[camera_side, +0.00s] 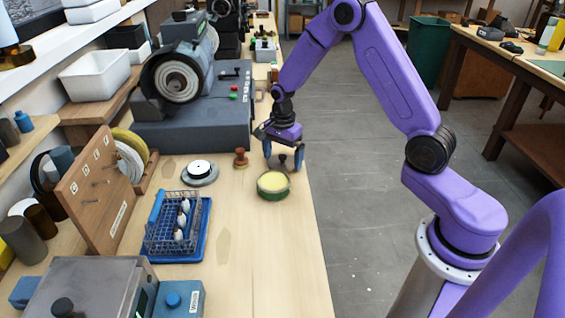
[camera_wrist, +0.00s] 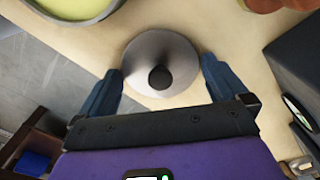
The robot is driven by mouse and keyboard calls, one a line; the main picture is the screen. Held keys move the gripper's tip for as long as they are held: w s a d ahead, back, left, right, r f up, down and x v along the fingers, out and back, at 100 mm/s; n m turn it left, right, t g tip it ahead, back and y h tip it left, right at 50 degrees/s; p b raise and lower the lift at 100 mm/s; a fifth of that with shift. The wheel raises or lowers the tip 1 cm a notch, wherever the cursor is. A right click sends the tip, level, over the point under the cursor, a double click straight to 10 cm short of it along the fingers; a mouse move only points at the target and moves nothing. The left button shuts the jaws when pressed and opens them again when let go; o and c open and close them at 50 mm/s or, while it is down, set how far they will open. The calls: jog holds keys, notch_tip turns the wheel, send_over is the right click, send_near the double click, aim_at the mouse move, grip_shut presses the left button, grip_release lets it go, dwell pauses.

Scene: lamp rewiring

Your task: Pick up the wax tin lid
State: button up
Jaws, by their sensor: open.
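The wax tin lid (camera_wrist: 147,48) is a round grey disc with a dark knob in its middle, lying on the bench in the wrist view. It also shows in the side view (camera_side: 287,166), partly hidden by the fingers. My gripper (camera_side: 283,165) points down over it near the bench's right edge. In the wrist view my gripper (camera_wrist: 162,68) is open, with one blue finger on each side of the knob and nothing clamped. The open wax tin (camera_side: 273,184), green with pale yellow wax, stands just in front of the lid; its rim shows at top left in the wrist view (camera_wrist: 106,11).
A wooden knobbed piece (camera_side: 241,158) stands left of my gripper. The grey machine (camera_side: 195,130) is behind it. A round white-topped disc (camera_side: 200,173) and a blue tray with a wire rack (camera_side: 205,240) lie further left. The bench's front right is clear.

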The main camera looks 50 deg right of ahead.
jog(key=c, duration=0.7)
